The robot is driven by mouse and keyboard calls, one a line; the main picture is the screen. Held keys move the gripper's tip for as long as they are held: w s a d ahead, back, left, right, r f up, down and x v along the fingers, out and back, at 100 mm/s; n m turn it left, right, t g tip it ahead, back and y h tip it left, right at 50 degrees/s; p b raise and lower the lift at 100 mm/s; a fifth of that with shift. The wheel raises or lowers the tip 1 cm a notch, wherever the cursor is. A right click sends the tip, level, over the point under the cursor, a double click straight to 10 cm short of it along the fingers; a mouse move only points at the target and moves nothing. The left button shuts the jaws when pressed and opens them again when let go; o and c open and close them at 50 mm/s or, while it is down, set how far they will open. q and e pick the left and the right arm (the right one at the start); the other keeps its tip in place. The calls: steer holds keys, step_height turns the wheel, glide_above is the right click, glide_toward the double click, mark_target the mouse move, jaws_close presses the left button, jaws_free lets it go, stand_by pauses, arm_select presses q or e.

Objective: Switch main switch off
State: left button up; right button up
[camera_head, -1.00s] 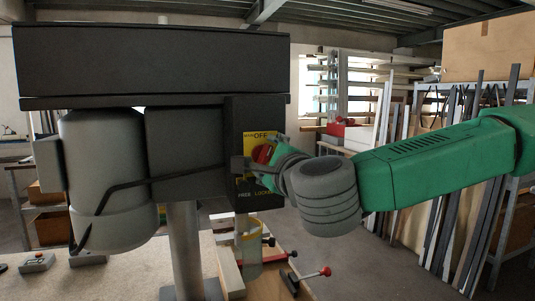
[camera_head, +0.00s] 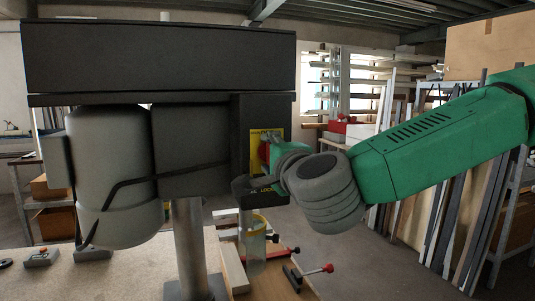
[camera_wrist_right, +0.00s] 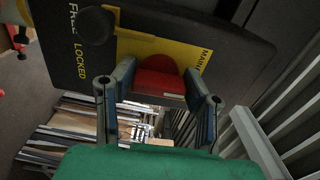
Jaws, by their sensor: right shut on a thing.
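The main switch is a red rotary handle (camera_head: 265,150) on a yellow plate (camera_head: 254,143) on the side of the dark machine box. In the right wrist view the red handle (camera_wrist_right: 160,84) sits between the two fingers of my right gripper (camera_wrist_right: 158,78), which is shut on it. The plate reads "MAIN" there; the rest of its lettering is covered or cut off. In the head view the right gripper (camera_head: 272,158) reaches the switch from the right and hides part of it. The handle's exact angle is hard to tell. My left gripper is not in view.
A black knob (camera_wrist_right: 96,27) beside the "FREE LOCKED" lettering is close to the switch. A black cable (camera_head: 125,184) crosses the machine's front. Clamps with red handles (camera_head: 318,269) are on the bench below. Profile racks (camera_head: 470,195) stand behind my right arm.

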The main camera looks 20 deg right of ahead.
steer(key=shift+f, duration=0.3)
steer(key=o, duration=0.9)
steer(key=shift+d+r, duration=0.1)
steer(key=shift+d, duration=0.05)
steer(key=s, duration=1.1)
steer(key=shift+s+d, duration=0.25)
steer(key=shift+s, duration=0.15)
